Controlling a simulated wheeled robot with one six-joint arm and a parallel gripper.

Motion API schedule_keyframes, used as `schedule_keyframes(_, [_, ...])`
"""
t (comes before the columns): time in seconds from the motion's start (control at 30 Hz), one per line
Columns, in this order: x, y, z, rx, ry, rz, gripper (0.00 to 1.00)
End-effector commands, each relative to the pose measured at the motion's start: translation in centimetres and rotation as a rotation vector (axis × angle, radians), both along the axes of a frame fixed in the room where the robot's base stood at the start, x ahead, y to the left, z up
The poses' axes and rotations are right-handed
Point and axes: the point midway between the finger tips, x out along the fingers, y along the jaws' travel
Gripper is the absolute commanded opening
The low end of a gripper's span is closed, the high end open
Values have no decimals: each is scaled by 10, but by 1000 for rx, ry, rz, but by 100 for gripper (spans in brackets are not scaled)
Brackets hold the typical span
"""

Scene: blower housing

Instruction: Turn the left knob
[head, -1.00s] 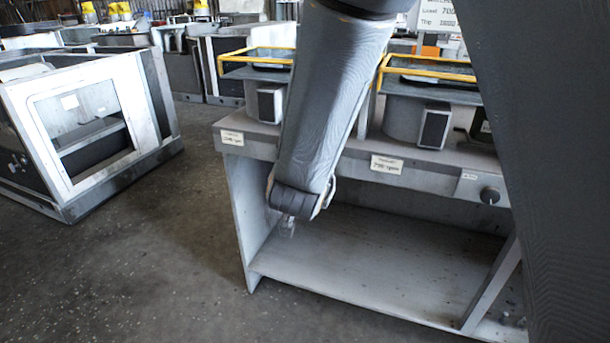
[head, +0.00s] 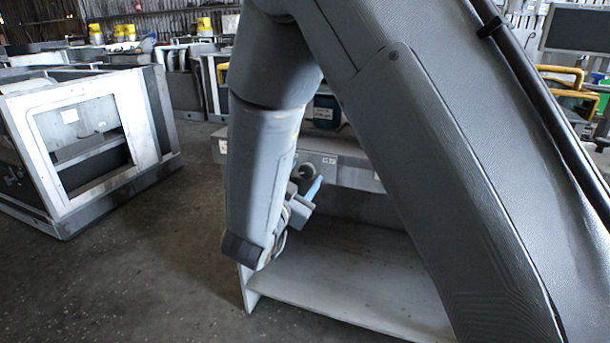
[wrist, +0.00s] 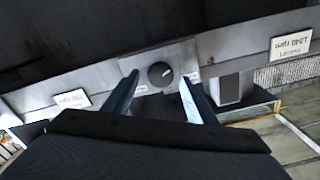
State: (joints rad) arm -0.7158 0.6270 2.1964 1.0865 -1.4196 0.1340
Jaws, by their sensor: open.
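A round dark knob (wrist: 160,74) with a light pointer mark sits on the grey front panel in the wrist view, with a small label beside it. My gripper (wrist: 159,80) is open, its two blue-grey fingers apart on either side of the knob in the picture. No contact can be seen, and the remaining gap is hard to judge. In the head view my gripper (head: 308,190) is at the front rail of the bench (head: 340,285), partly hidden by my arm. The knob cannot be made out clearly there.
The wrist view is upside down and shows two larger labels on the panel, one at left (wrist: 72,98) and one at right (wrist: 291,45). A white-framed cabinet (head: 150,120) stands at left in the head view. Open floor (head: 150,270) lies between it and the bench.

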Motion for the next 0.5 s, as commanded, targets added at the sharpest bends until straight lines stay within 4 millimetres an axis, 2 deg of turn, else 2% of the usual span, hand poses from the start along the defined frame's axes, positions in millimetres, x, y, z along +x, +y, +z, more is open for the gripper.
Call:
schedule_keyframes(0.13, [11, -4, 0, -1, 1, 0, 52])
schedule_keyframes(0.43, [13, -5, 0, -1, 1, 0, 52])
schedule_keyframes(0.5, [13, -5, 0, -1, 1, 0, 42])
